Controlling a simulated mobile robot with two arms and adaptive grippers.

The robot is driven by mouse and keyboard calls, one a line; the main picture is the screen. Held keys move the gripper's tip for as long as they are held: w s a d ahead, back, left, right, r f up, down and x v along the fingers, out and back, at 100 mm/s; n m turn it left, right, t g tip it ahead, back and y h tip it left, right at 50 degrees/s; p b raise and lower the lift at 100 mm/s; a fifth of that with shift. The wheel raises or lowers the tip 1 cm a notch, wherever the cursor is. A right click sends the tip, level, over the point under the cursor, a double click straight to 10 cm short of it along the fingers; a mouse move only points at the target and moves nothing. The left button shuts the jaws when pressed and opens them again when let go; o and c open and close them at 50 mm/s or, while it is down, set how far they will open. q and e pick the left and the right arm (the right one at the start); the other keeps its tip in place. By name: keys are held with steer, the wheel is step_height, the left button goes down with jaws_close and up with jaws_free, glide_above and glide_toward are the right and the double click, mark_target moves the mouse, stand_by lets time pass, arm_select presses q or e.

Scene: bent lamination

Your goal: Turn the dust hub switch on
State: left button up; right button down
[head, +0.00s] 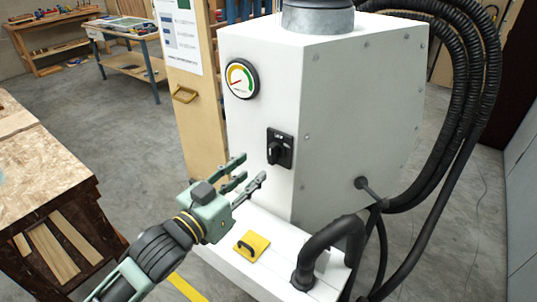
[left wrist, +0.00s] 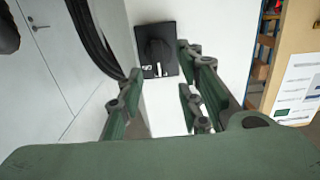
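The dust hub (head: 350,110) is a large white cabinet with a round gauge on its front. Its switch (head: 279,149) is a black rotary knob on a black square plate, below and right of the gauge. My left gripper (head: 250,177) is open and empty, below and left of the switch and apart from it. In the left wrist view the switch (left wrist: 157,50) shows ahead, in the gap between the fingers of the left gripper (left wrist: 160,85). My right gripper is in neither view.
Black hoses (head: 470,90) curve down the cabinet's right side. A wooden workbench (head: 40,170) stands at the left. A wooden cabinet (head: 200,125) stands behind the hub's left side.

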mark_target(270, 155)
arm_select(q)
steer(key=x, duration=0.2)
steer(key=p+x, duration=0.1)
steer(key=x, duration=0.1)
steer(key=r+p+x, duration=0.1)
steer(key=x, duration=0.2)
steer(key=shift+s+d, duration=0.1)
steer(key=shift+w+d+f, duration=0.1)
steer(key=shift+w+d, duration=0.25)
steer(key=shift+w, duration=0.05)
jaws_close()
